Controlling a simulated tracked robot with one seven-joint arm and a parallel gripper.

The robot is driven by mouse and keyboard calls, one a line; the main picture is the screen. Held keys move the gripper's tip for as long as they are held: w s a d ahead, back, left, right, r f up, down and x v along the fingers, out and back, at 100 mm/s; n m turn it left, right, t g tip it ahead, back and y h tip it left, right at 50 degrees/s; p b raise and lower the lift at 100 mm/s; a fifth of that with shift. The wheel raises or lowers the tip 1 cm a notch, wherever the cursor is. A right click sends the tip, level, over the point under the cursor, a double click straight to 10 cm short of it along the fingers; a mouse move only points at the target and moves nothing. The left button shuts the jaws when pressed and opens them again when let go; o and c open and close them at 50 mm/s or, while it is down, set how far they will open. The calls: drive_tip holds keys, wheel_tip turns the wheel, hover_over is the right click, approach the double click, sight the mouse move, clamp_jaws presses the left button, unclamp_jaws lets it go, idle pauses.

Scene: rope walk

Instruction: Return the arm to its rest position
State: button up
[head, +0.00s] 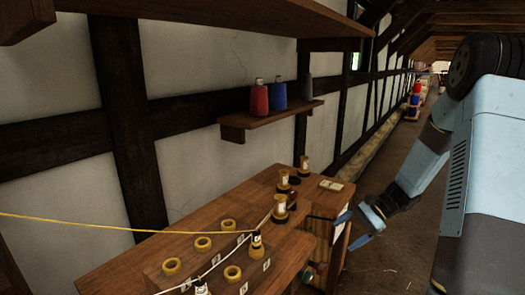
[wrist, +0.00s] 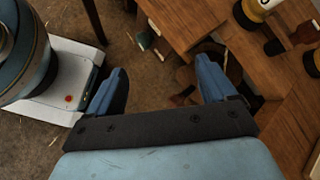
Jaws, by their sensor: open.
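My gripper (head: 359,227) is at the lower right of the head view, on the arm that comes down from the right. It hangs beside the right end of the wooden bench (head: 135,267), over the floor side. In the wrist view my gripper (wrist: 160,88) has its two blue fingers wide apart with nothing between them. Past the fingers the wrist view shows brown floor and the bench's edge and lower part (wrist: 185,22). I cannot tell whether the right finger touches the bench.
The bench holds several yellow rings (head: 203,243), labelled spools (head: 282,200) and a cream card (head: 331,185). A yellow line (head: 120,228) runs across to a post. A wall shelf (head: 270,121) carries a red cone (head: 259,97) and a blue cone (head: 279,95). The aisle floor (head: 395,255) looks clear.

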drive_tip(key=s+a+r+n+t+h, duration=0.1)
drive_tip(key=s+a+r+n+h, duration=0.2)
drive_tip(key=s+r, duration=0.45)
drive_tip(key=s+a+r+n+h, duration=0.1)
drive_tip(key=s+r+n+h, duration=0.25)
drive_tip(key=r, duration=0.65)
drive_tip(key=s+r+n+t+h, duration=0.3)
drive_tip(key=s+r+n+t, duration=0.2)
drive_tip(key=s+r, duration=0.4)
drive_tip(key=shift+s+d+r, duration=0.15)
drive_tip(key=shift+s+r, duration=0.15)
drive_tip(key=shift+s, duration=2.15)
drive_tip(key=shift+h, duration=0.25)
